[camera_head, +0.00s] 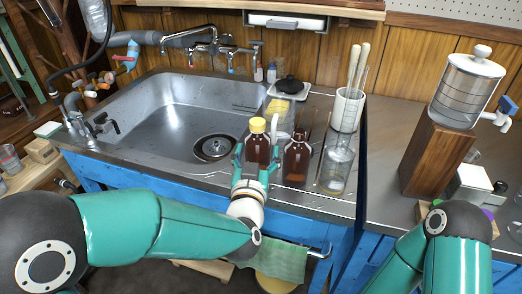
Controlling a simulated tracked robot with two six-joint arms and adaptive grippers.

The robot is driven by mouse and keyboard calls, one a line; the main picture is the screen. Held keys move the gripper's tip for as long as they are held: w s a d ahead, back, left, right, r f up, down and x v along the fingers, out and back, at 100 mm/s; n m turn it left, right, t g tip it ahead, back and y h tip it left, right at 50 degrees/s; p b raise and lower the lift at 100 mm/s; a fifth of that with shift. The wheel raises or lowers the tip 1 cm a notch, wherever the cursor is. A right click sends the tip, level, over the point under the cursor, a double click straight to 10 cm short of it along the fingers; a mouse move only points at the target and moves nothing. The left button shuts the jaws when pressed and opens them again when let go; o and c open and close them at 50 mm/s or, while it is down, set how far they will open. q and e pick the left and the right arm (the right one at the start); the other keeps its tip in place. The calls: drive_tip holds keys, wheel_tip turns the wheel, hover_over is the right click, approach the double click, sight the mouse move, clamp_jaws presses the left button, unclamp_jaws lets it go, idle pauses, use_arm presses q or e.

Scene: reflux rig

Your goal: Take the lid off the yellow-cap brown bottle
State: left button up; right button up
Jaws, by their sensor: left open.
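The yellow-cap brown bottle (257,146) stands upright on the counter strip in front of the sink. Its yellow cap (257,125) is on top. My left gripper (257,156) is open, with one finger at each side of the bottle's body, below the cap. I cannot tell whether the fingers touch the glass. The gripper hides the lower part of the bottle.
A second brown bottle (296,160) without a visible cap stands close on the right. Glass beakers (335,168) and a white holder with rods (347,110) stand beyond it. The steel sink (160,125) lies behind left. A water dispenser (466,88) stands on a wooden block.

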use_arm(q)
drive_tip(key=shift+w, duration=0.2)
drive_tip(key=c, duration=1.2)
drive_tip(key=shift+r, duration=0.15)
wheel_tip(320, 180, up, 20)
drive_tip(key=p, duration=0.6)
drive_tip(key=shift+p, duration=0.4)
